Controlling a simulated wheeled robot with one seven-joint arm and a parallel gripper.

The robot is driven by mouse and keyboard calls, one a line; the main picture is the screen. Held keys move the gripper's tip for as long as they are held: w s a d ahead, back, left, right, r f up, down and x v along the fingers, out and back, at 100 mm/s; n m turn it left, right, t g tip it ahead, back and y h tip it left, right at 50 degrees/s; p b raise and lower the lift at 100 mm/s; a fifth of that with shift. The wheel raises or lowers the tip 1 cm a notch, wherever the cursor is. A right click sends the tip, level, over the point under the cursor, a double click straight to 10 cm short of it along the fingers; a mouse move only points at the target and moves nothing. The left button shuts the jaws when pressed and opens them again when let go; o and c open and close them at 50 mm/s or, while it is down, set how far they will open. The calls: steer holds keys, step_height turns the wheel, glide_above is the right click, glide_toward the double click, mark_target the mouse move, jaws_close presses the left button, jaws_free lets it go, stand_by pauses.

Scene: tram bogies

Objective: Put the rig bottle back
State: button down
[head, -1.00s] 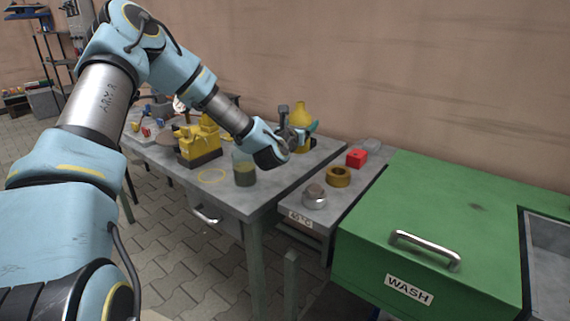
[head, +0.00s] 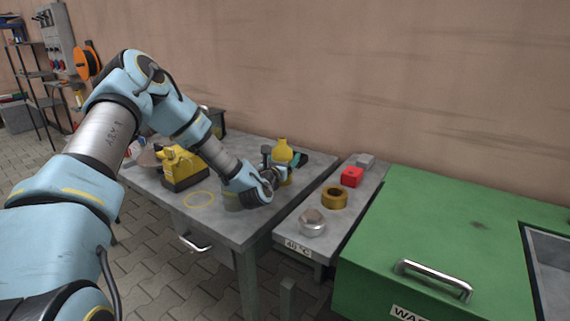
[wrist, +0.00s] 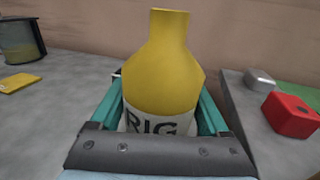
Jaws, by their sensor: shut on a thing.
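The rig bottle is yellow with a narrow neck (head: 282,152); the wrist view shows it upright with "RIG" on its white label (wrist: 160,75). My gripper (head: 284,172) is shut on it, one teal finger on each side, and the wrist view shows the same fingers (wrist: 158,112). The bottle's lower part is hidden by the gripper. I cannot tell whether its base touches the grey table (head: 228,228). A yellow ring outline (head: 199,200) is marked on the table, left of the gripper, with nothing standing in it.
On the side shelf stand a red block (head: 351,177), a brass ring (head: 334,197) and a metal nut (head: 312,222). The green wash cabinet (head: 440,225) is to the right. A yellow machine (head: 182,167) stands left on the table. A dark container (wrist: 20,40) shows in the wrist view.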

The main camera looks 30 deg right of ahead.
steer(key=shift+f, duration=1.2)
steer(key=shift+f, duration=0.15)
jaws_free()
steer(key=shift+r, duration=0.25)
steer(key=b+v, duration=0.2)
steer(key=v, duration=1)
steer(key=shift+f, duration=0.1)
